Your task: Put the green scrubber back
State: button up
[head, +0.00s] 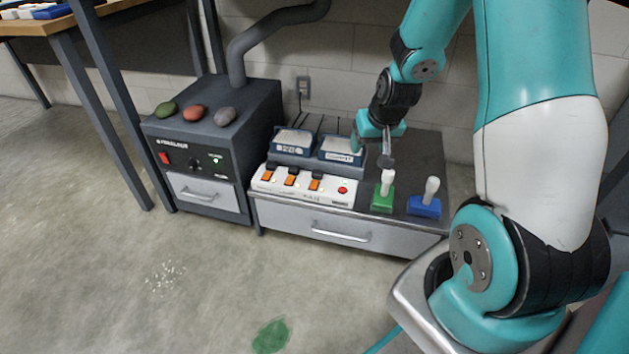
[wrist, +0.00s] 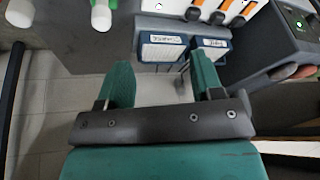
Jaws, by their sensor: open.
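The green scrubber (head: 383,197), a green block with an upright white handle, stands on the dark top of the low cabinet, near its front. In the wrist view its white handle (wrist: 101,18) shows at the top left, cut by the edge. My gripper (head: 371,148) is above the back of the cabinet, behind the scrubber and close to the right-hand blue box. In the wrist view my gripper (wrist: 162,80) has its two teal fingers apart, with nothing held between them. The scrubber is apart from the fingers.
A blue scrubber (head: 424,207) stands right of the green one. Two blue boxes (head: 341,152) with pale tops and a white switch panel (head: 304,186) are to the left. A dark machine (head: 205,135) bears three stones. A green patch (head: 270,335) marks the open floor.

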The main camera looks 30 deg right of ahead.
jog(key=s+a+r+n+y, duration=0.1)
jog(key=a+r+n+y, duration=0.1)
jog(key=a+r, duration=0.45)
jog(key=s+a+r+n+y, duration=0.1)
jog(key=a+r+n, duration=0.15)
jog(key=a, duration=0.75)
jog(key=s+a+r+n+g, duration=0.1)
jog(key=s+a+r+n, duration=0.1)
jog(key=s+a, duration=0.2)
jog(key=s+a+r+n+g+y, duration=0.1)
jog(key=s+a+r+n, duration=0.2)
jog(key=s+a, duration=0.2)
jog(key=s+a+r+n+g+y, duration=0.1)
jog(key=s+a+r+n+g, duration=0.1)
jog(key=s+a, duration=0.3)
jog(key=s+r, duration=0.1)
jog(key=s, duration=0.2)
jog(key=shift+s+r+n, duration=0.25)
jog(key=shift+s+n, duration=0.1)
jog(key=shift+a+r, duration=0.1)
